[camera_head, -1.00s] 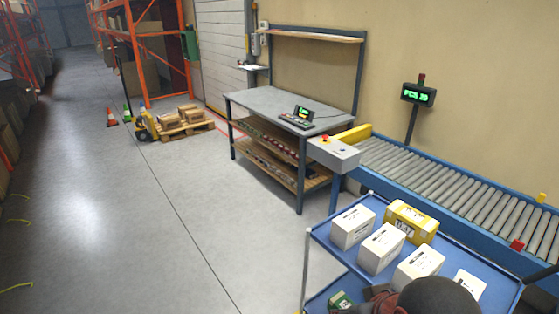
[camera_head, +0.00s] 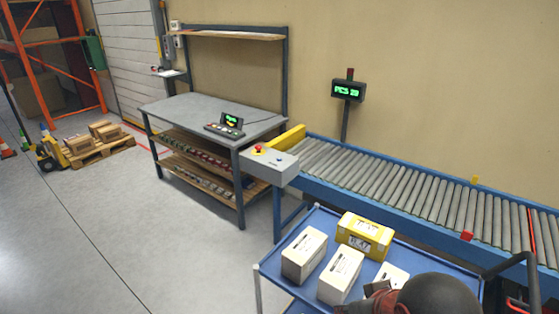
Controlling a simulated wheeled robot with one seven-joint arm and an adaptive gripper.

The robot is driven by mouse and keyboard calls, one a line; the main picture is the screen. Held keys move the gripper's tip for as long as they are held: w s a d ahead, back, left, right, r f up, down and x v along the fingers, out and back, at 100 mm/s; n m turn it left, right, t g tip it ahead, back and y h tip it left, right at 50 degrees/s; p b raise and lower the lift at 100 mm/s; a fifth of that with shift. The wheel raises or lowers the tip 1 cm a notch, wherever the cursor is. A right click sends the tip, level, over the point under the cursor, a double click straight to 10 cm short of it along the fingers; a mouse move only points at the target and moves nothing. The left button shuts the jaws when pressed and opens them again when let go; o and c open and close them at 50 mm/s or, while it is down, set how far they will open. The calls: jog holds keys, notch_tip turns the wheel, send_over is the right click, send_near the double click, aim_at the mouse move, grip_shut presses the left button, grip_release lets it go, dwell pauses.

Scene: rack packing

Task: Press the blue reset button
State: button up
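The blue reset button (camera_head: 279,160) is a small blue spot on top of the grey control box (camera_head: 270,168). A red emergency knob on a yellow base (camera_head: 258,149) sits to its left on the same box. The box is at the near left end of the roller conveyor, beside the workbench. Part of my arm, dark and rounded, shows at the bottom right, in front of the blue cart. My gripper's fingers are not visible, so its distance from the button cannot be told.
A blue cart (camera_head: 268,268) with white boxes (camera_head: 305,254) and a yellow box (camera_head: 365,235) stands in front of the conveyor (camera_head: 430,190). A workbench (camera_head: 190,110) is left of the control box. A display post (camera_head: 348,90) stands behind.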

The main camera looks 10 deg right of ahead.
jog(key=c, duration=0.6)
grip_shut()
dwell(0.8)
